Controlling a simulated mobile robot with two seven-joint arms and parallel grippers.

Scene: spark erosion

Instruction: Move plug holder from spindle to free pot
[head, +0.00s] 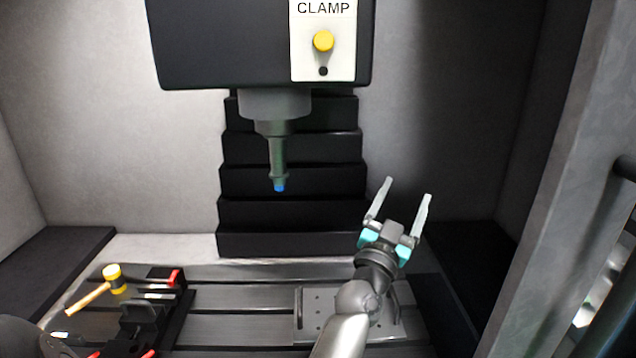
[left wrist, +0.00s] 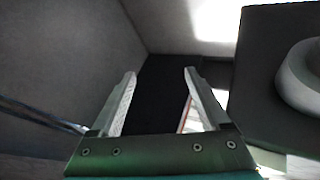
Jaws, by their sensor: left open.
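The grey spindle (head: 275,103) hangs under the dark machine head. A slim grey plug holder (head: 278,160) with a blue tip points straight down from it, clear of the table. My left gripper (head: 408,188) is to the right of the plug holder, apart from it, with fingers spread and nothing between them. The left wrist view shows the same open, empty fingers (left wrist: 160,74). A grey round part at its right edge (left wrist: 302,75) is cut off, and I cannot tell for sure what it is. I cannot make out a pot in either view.
A white CLAMP panel (head: 323,62) with a yellow button is on the machine head (head: 220,45). A yellow hammer (head: 112,279) lies by a dark vise (head: 150,312) at lower left. A metal plate (head: 312,312) lies partly behind my arm. A grey frame post (head: 545,200) stands at right.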

